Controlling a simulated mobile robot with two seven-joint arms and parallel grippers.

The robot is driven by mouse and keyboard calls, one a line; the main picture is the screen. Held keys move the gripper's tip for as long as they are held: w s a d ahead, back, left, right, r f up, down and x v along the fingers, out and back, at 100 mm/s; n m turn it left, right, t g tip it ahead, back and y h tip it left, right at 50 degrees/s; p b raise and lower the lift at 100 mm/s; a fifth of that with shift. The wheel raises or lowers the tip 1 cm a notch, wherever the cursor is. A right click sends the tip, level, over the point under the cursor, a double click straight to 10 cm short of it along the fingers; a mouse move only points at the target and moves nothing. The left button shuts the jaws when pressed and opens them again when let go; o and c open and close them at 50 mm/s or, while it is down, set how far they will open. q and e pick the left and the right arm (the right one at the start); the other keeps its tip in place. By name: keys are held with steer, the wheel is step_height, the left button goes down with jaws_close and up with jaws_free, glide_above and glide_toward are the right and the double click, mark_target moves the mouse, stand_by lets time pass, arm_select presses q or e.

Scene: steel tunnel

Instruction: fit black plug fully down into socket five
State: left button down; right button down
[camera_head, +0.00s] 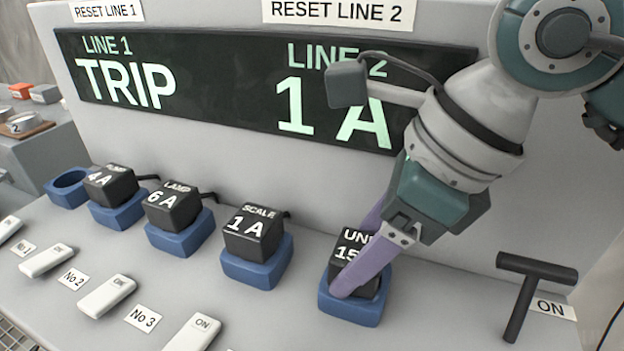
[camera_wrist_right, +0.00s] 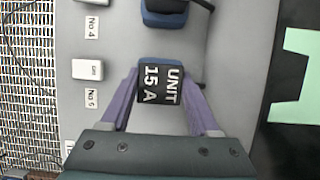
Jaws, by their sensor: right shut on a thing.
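The black plug marked UNIT 15 A (camera_head: 349,250) stands about upright in the rightmost blue socket (camera_head: 352,309). In the right wrist view the plug (camera_wrist_right: 161,83) shows beside the No 5 label (camera_wrist_right: 90,98), with a little blue socket rim at its edge. My right gripper (camera_head: 357,262) comes down from the upper right, its purple fingers shut on two sides of the plug. The fingers hide part of the plug and rim, and I cannot tell how deep the plug sits. My left gripper is not in view.
Black plugs marked SCALE (camera_head: 254,233), LAMP (camera_head: 173,207) and 4 A (camera_head: 111,186) stand in blue sockets to the left. The far-left socket (camera_head: 69,187) is empty. White switches line the front. A black T-handle (camera_head: 537,268) stands at right. The display (camera_head: 230,90) reads TRIP and 1 A.

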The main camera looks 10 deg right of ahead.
steer(key=shift+f, duration=0.15)
steer(key=shift+c, duration=0.6)
jaws_free()
steer(key=shift+d+r, duration=0.1)
steer(key=shift+r, duration=0.4)
steer(key=p+v, duration=0.1)
steer(key=v, duration=1)
steer(key=shift+s+r, duration=0.15)
